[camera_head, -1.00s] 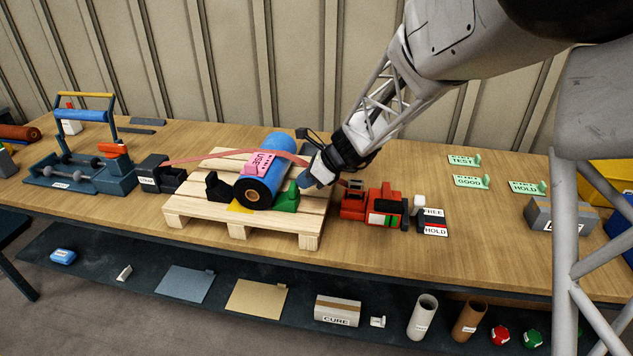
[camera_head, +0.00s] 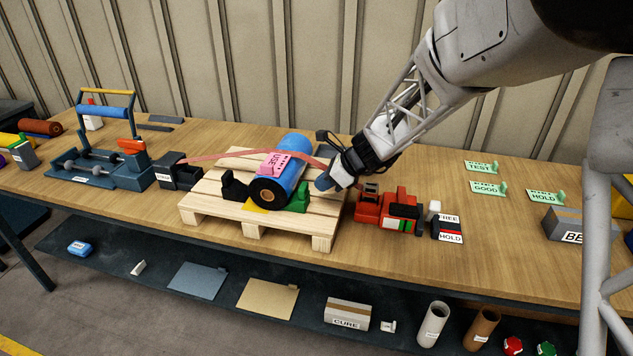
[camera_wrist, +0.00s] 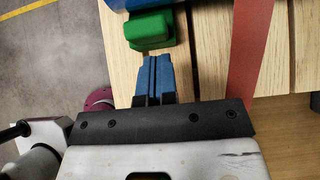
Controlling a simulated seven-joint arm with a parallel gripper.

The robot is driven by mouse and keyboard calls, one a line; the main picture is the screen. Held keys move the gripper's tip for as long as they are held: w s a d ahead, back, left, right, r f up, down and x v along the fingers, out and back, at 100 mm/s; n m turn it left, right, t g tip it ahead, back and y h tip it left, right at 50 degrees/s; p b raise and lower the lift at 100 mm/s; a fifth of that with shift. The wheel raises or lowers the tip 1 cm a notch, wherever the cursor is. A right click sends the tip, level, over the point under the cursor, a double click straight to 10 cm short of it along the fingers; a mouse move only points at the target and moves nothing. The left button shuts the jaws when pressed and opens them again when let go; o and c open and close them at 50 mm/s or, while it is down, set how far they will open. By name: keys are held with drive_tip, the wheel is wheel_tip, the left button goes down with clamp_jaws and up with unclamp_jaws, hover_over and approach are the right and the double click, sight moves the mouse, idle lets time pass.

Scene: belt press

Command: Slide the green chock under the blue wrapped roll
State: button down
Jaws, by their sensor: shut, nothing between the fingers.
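The blue wrapped roll (camera_head: 292,176) lies on a wooden pallet (camera_head: 215,206) on the bench, with a pink tag (camera_head: 274,163) on top. A black chock (camera_head: 236,187) sits at its left side. The green chock (camera_head: 299,196) sits at its right side, close against it; I cannot tell whether they touch. In the wrist view the green chock (camera_wrist: 150,30) lies just below the blue roll (camera_wrist: 150,3). My gripper (camera_head: 324,184) is right of the chock. Its blue fingers (camera_wrist: 153,60) are shut and empty, with the tips close to the chock's outer face.
A red strap (camera_head: 235,154) runs over the roll from a dark block (camera_head: 178,172) at left. A red ratchet device (camera_head: 388,212) stands right of the pallet, near my gripper. FREE and HOLD cards (camera_head: 448,230) lie further right.

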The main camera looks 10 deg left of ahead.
drive_tip(key=v, duration=1.1)
drive_tip(key=shift+d+f, duration=0.3)
drive_tip(key=shift+d, duration=0.1)
drive_tip(key=shift+s+d, duration=0.1)
drive_tip(key=shift+s+d+f+m, duration=0.1)
drive_tip(key=shift+s+d+m, duration=0.1)
drive_tip(key=shift+d+m, duration=0.1)
drive_tip(key=shift+a, duration=0.15)
drive_tip(key=x, duration=1)
drive_tip(key=shift+w, duration=0.15)
drive_tip(key=shift+a, duration=0.95)
drive_tip(key=shift+w+a, duration=0.1)
drive_tip(key=shift+a, duration=0.85)
